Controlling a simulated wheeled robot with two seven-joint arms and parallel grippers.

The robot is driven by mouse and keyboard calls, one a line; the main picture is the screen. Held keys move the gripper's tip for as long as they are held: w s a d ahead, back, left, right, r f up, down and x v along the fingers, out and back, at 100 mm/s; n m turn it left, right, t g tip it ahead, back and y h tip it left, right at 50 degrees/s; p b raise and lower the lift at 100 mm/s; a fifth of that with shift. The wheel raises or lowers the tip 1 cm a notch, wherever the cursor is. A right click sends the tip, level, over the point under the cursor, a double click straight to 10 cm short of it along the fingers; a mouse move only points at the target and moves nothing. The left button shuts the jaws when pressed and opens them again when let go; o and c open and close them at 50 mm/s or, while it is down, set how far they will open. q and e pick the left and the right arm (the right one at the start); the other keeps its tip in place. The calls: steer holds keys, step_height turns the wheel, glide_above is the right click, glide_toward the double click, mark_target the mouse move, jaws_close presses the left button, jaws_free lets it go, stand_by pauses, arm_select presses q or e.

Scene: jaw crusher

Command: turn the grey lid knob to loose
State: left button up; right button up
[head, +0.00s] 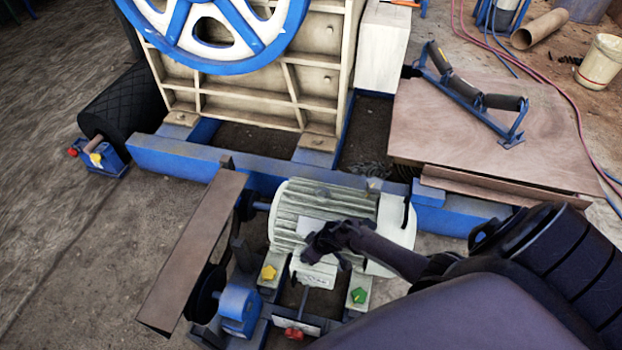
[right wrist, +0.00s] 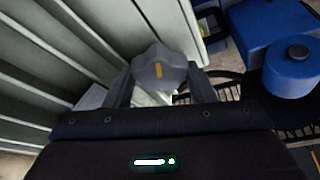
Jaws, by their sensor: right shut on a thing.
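The grey lid knob (right wrist: 160,73) is lobed, with a short yellow-orange mark on its top; the mark stands nearly upright in the right wrist view. My right gripper (right wrist: 161,88) has one dark finger on each side of the knob and is shut on it. In the head view my right gripper (head: 326,246) reaches in from the right, over the small pale box (head: 316,273) on the side of the ribbed motor (head: 290,218). There the gripper hides the knob. My left gripper is not in view.
A yellow knob (head: 268,272), a green knob (head: 358,295) and a red knob (head: 293,333) sit around the motor's base. A long brown guard (head: 195,250) stands to the left. The blue crusher frame (head: 170,157) runs behind the motor.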

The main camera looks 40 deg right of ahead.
steer(key=shift+n, duration=0.4)
steer(key=o, duration=1)
steer(key=shift+d+r, duration=0.1)
steer(key=shift+d, duration=0.05)
